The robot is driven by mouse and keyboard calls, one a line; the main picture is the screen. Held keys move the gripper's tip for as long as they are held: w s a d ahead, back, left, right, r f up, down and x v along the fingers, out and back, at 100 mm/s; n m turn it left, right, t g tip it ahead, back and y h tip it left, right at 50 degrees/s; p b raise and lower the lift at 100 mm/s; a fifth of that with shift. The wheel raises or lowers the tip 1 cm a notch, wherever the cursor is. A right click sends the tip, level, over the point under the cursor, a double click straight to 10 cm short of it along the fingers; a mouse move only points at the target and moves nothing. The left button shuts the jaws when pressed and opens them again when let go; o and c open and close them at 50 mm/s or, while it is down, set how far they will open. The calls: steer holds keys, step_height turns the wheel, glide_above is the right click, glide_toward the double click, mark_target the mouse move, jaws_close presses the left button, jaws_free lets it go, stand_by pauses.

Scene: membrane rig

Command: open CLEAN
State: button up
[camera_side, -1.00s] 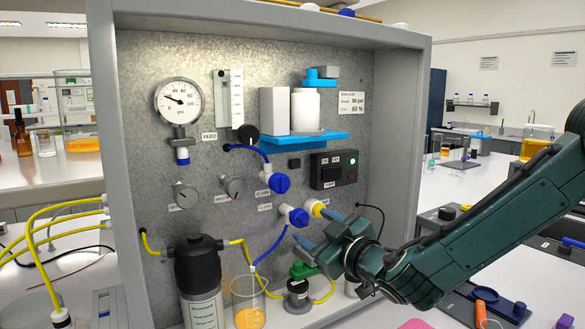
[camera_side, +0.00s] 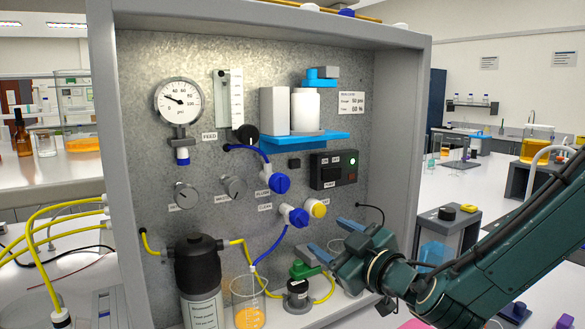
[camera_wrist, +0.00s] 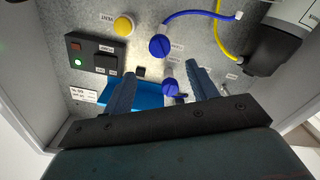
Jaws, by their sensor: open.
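The CLEAN valve is a blue knob (camera_side: 293,215) on the panel, with a blue hose running down from it. I take the small label at its left to read CLEAN, though it is hard to read. It also shows in the wrist view (camera_wrist: 159,46). A yellow knob (camera_side: 318,208) sits just right of it, and it also shows beside VENT in the wrist view (camera_wrist: 123,25). Another blue knob (camera_side: 279,183) is above it, also visible in the wrist view (camera_wrist: 169,87). My gripper (camera_side: 332,238) is open and empty, right of and below the CLEAN knob, touching no knob.
A blue shelf (camera_side: 305,138) with white containers juts from the panel, beside a black switch box (camera_side: 334,168). Below stand a dark canister (camera_side: 198,265), a beaker of orange liquid (camera_side: 249,305) and a green-handled part (camera_side: 303,270). The cabinet's right wall (camera_side: 408,150) is near my arm.

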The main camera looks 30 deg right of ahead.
mark_target(304, 221)
steer(key=m, duration=0.2)
steer(key=s+m, duration=0.1)
steer(key=m, duration=0.1)
steer(key=s+m, duration=0.1)
steer(key=m, duration=0.2)
steer(key=shift+s, duration=0.1)
steer(key=shift+w, duration=6.9)
steer(key=c, duration=1)
